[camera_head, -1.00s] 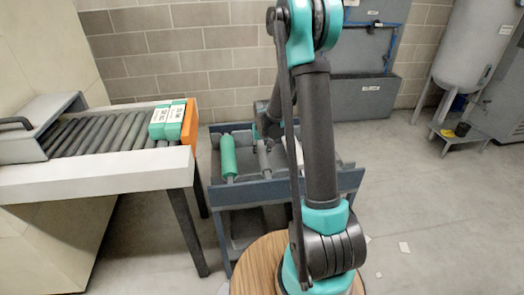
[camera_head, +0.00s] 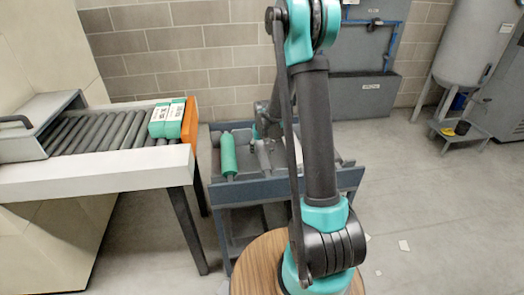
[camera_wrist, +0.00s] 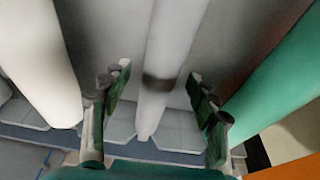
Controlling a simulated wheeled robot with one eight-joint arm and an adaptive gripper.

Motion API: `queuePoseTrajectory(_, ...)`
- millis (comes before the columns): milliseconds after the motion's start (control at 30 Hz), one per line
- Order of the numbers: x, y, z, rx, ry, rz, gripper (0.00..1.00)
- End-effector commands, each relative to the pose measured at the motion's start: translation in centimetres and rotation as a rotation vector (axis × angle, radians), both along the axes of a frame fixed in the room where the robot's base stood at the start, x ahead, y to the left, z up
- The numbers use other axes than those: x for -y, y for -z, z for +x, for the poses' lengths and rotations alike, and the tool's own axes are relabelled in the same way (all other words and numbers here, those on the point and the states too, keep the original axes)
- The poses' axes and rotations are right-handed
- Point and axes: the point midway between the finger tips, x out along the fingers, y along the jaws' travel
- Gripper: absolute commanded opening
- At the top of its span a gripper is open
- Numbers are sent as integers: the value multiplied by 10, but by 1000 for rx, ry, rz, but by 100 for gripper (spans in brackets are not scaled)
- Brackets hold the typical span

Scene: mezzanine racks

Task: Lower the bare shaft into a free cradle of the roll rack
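The roll rack (camera_head: 285,187) stands behind my arm in the head view, with a green roll (camera_head: 228,155) at its left. The bare grey shaft (camera_head: 264,156) lies to the right of that roll. In the wrist view the shaft (camera_wrist: 165,55) has a dark band, and its near end (camera_wrist: 148,130) is at the row of pale cradles (camera_wrist: 118,126). My gripper (camera_wrist: 158,105) is open; its fingers stand on either side of the shaft, with gaps to both. A white roll (camera_wrist: 38,60) is on one side and the green roll (camera_wrist: 270,75) on the other. My arm hides part of the rack.
A roller conveyor (camera_head: 100,135) with green-and-white packs (camera_head: 167,120) and an orange end plate (camera_head: 190,125) stands left of the rack. A grey tank (camera_head: 470,50) stands at the far right. Floor to the right of the rack is mostly clear, with small paper scraps.

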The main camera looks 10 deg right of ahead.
Motion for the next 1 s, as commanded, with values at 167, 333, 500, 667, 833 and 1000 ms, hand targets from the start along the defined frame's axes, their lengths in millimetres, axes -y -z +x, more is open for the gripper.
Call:
queuePoseTrajectory(167, 0, 0, 0, 0, 0, 0, 60)
queuePoseTrajectory(333, 0, -5, -2, 0, 0, 0, 60)
queuePoseTrajectory(500, 0, -24, -7, 0, 0, 0, 60)
queuePoseTrajectory(667, 0, -49, -14, 0, 0, 0, 60)
queuePoseTrajectory(833, 0, -75, -22, 0, 0, 0, 60)
queuePoseTrajectory(1000, 0, -98, -28, 0, 0, 0, 60)
